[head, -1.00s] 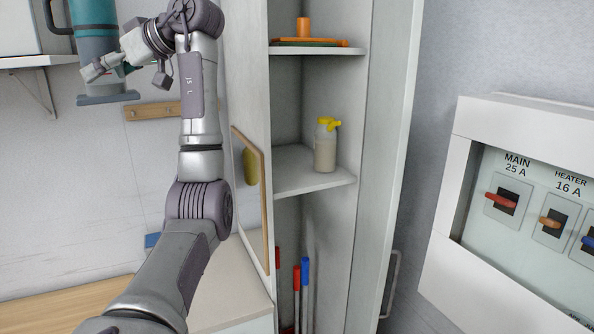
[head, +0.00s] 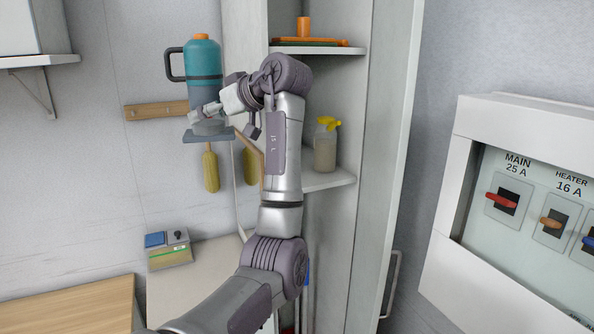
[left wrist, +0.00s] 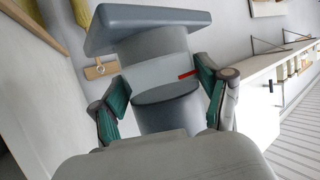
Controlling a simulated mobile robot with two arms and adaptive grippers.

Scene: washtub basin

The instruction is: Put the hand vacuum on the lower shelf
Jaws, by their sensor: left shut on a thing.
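The hand vacuum (head: 203,66) is teal and grey with an orange top knob and a dark side handle. It is upright in the air, left of the tall open cabinet. My left gripper (head: 207,115) is shut on its grey lower body, above its wide flat foot. The left wrist view shows the hand vacuum (left wrist: 165,103) between the green-padded fingers of my left gripper (left wrist: 162,100). The cabinet's lower shelf (head: 328,180) holds a spray bottle with a yellow top (head: 326,145). My left arm hides part of that shelf. My right gripper is not in view.
The upper shelf (head: 350,50) holds orange items. The open cabinet door (head: 385,150) stands right of the shelves. A breaker panel (head: 520,210) is at the right. A small box with a blue top (head: 169,250) sits on the counter below the vacuum.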

